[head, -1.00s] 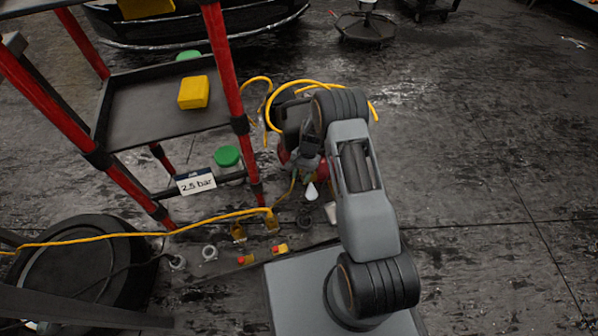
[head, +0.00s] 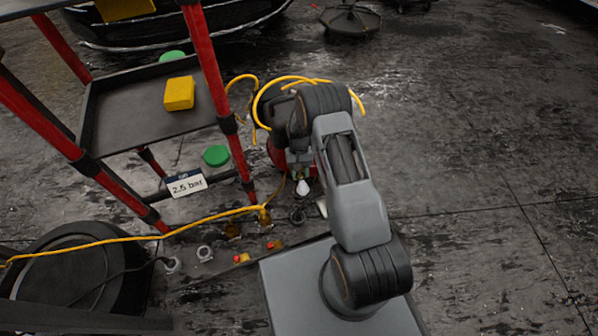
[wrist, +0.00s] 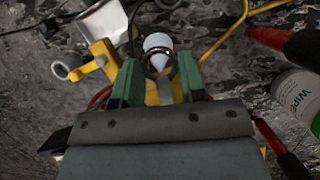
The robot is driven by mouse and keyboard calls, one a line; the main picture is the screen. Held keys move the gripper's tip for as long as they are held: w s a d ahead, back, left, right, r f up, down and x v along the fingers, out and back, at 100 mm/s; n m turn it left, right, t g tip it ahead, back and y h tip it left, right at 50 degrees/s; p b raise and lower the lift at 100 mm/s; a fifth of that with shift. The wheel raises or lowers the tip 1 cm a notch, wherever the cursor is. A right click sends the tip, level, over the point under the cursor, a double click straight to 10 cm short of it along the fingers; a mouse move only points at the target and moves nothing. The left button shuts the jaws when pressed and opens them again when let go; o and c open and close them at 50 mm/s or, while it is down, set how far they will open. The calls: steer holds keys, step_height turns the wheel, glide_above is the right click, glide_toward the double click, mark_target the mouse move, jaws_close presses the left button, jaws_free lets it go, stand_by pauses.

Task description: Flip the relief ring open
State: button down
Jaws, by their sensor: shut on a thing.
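The relief ring (wrist: 174,63) is a dark metal ring in the wrist view, standing between the green fingertips of my gripper (wrist: 158,76). My gripper is shut on it. A white rounded piece (wrist: 157,43) shows behind and through the ring; it also shows in the head view (head: 303,187), below the red machine (head: 279,155). Yellow parts show behind the fingers in the wrist view. In the head view my own arm hides most of the gripper and the ring.
A red-framed rack (head: 205,70) stands at the left with a yellow block (head: 179,93) and a "2.5 bar" sign (head: 187,184). A yellow hose (head: 130,231) crosses the floor. A wipes canister (wrist: 298,98) is at the right in the wrist view. Floor at right is clear.

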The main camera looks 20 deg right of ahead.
stand_by(0.4)
steer(key=c, duration=0.7)
jaws_free()
steer(key=p+v, duration=0.4)
steer(key=v, duration=1)
steer(key=shift+s, duration=0.1)
steer(key=shift+a, duration=0.1)
steer(key=s+a+r+n+t+p, duration=0.15)
steer(key=s+r+p, duration=0.45)
steer(key=r, duration=1.1)
steer(key=s+r+m+t+p, duration=0.1)
steer(key=r+t+p, duration=0.1)
steer(key=r+p, duration=1.2)
steer(key=s+r+t+p, duration=0.1)
steer(key=s+r+p, duration=0.2)
steer(key=s+r, duration=0.2)
steer(key=s+r+n+t+p, duration=0.1)
steer(key=s+r+t+p, duration=0.1)
steer(key=s+r, duration=0.4)
steer(key=s+r+t+p, duration=0.1)
steer(key=s+r+p, duration=0.3)
steer(key=r, duration=0.9)
steer(key=shift+s+a+r+n+t+h+p, duration=0.15)
steer(key=shift+s+r+n+t+h+p, duration=0.05)
steer(key=shift+s, duration=0.4)
steer(key=shift+s+a+r+n+t+h+p, duration=0.15)
steer(key=shift+s+a+h+p, duration=0.05)
steer(key=shift+s, duration=0.4)
